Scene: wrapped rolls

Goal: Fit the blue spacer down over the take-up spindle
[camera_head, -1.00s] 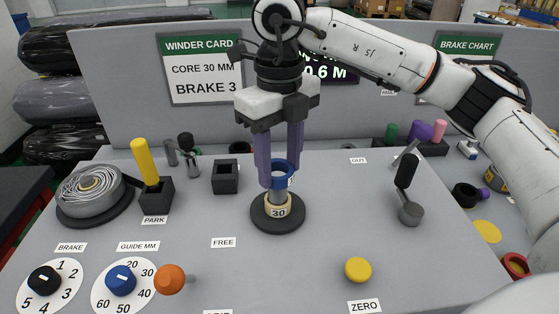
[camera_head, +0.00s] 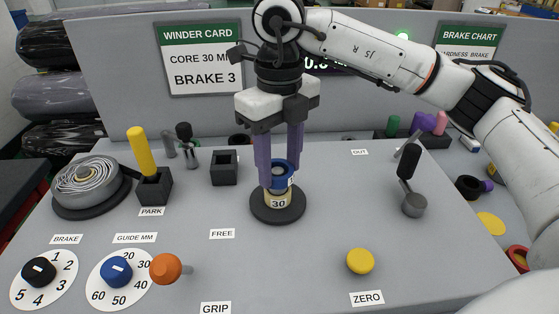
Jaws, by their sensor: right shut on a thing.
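The blue spacer (camera_head: 283,177) is a short ring between the two purple fingers of my right gripper (camera_head: 280,178), which is shut on it from above. It sits over the take-up spindle, just above the cream core marked 30 (camera_head: 278,201) on a round dark base (camera_head: 258,212). A little grey of the spindle shows between spacer and core. The fingers hide part of the ring, so I cannot tell if it touches the core. My left gripper is not in view.
A yellow-handled rod (camera_head: 141,150) stands in the PARK block (camera_head: 154,188) on the left, beside a grey coiled roll (camera_head: 88,186). An orange knob (camera_head: 165,268) and yellow button (camera_head: 360,261) are in front. A black-handled crank (camera_head: 409,162) stands at right.

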